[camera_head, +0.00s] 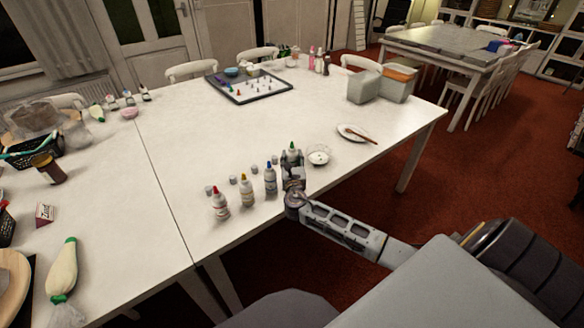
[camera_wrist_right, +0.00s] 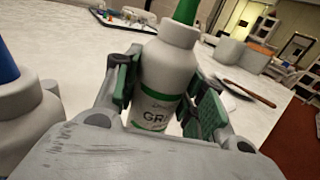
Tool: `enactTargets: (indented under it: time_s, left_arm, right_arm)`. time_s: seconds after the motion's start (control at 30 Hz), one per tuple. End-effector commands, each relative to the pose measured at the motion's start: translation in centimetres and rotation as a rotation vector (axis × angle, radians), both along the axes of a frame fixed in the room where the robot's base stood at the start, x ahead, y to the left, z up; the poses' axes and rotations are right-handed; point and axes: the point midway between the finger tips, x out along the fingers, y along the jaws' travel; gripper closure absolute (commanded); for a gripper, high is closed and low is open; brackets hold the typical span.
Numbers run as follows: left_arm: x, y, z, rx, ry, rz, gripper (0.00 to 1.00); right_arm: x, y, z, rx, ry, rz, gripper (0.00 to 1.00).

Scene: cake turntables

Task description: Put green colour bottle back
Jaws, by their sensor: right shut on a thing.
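The green colour bottle (camera_head: 291,151) is white with a green tip and stands upright at the right end of a row of colour bottles. My right gripper (camera_head: 292,174) is shut around its body. In the wrist view the green bottle (camera_wrist_right: 165,75) sits between the two green-padded fingers, its label partly showing "GR". Whether its base touches the table is hidden by the gripper. A blue-tipped bottle (camera_head: 270,180) stands just left of it, then a yellow-tipped one (camera_head: 246,190) and a red-tipped one (camera_head: 220,203). My left gripper is not in view.
A small white dish (camera_head: 318,155) lies right of the green bottle, and a plate with a brush (camera_head: 357,134) is beyond it. Small grey pots (camera_head: 253,169) stand behind the bottles. The white table (camera_head: 190,130) is clear behind them. A dark tray (camera_head: 250,88) is at the back.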

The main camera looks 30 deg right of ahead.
Motion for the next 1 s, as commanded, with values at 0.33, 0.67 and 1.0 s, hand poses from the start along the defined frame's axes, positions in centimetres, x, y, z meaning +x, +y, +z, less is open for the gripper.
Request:
enactTargets:
  time_s: [0.33,0.67,1.0]
  left_arm:
    - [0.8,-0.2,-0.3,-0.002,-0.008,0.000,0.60]
    - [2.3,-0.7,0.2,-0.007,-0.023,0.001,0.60]
    - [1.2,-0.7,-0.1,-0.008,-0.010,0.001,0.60]
  right_arm:
    - [0.0,0.0,-2.9,0.000,0.001,-0.001,0.69]
    - [0.0,0.0,-3.7,0.000,-0.001,0.000,0.69]
    - [0.0,0.0,-4.0,0.000,0.000,0.000,0.50]
